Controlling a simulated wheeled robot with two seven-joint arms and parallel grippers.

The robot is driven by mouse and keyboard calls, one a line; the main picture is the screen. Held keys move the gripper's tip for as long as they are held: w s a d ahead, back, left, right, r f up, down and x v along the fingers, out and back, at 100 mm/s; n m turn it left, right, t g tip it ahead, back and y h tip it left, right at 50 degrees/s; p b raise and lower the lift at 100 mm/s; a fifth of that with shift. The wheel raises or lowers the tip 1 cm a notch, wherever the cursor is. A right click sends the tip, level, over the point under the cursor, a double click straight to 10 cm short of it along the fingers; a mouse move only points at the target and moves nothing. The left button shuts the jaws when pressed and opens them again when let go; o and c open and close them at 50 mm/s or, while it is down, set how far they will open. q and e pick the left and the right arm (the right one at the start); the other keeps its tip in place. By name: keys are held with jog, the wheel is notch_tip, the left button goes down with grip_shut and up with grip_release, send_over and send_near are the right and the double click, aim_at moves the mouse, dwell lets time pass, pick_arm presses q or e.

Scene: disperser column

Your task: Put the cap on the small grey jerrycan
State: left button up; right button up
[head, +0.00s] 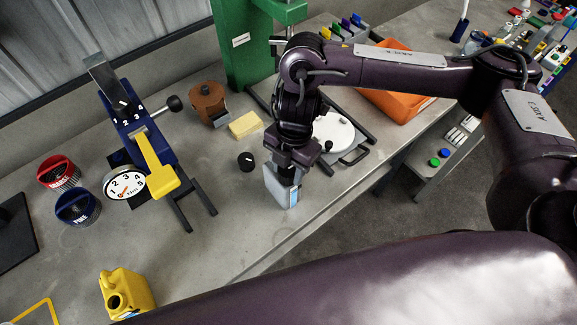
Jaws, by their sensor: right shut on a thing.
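The small grey jerrycan (283,190) stands near the front edge of the bench, with a pale blue label on its side. My right gripper (287,166) points down at it and is shut on its top part. The jerrycan's mouth is hidden behind the gripper. A small round black piece (246,161), which looks like the cap, lies on the bench just left of the jerrycan, apart from it. My left gripper is out of view.
A yellow block (244,124) and a brown round container (207,103) stand behind the cap. A blue press with a yellow lever (157,165) is to the left. A yellow jerrycan (140,290) stands at the lower left. A white disc (335,137) is close behind my right gripper.

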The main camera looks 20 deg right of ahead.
jog(key=shift+f, duration=0.2)
jog(key=o, duration=1)
jog(key=shift+w, duration=0.1)
jog(key=shift+o, duration=0.5)
jog(key=o, duration=0.4)
jog(key=shift+r, duration=0.2)
jog(key=shift+r+p, duration=3.4)
jog(key=shift+p, duration=0.35)
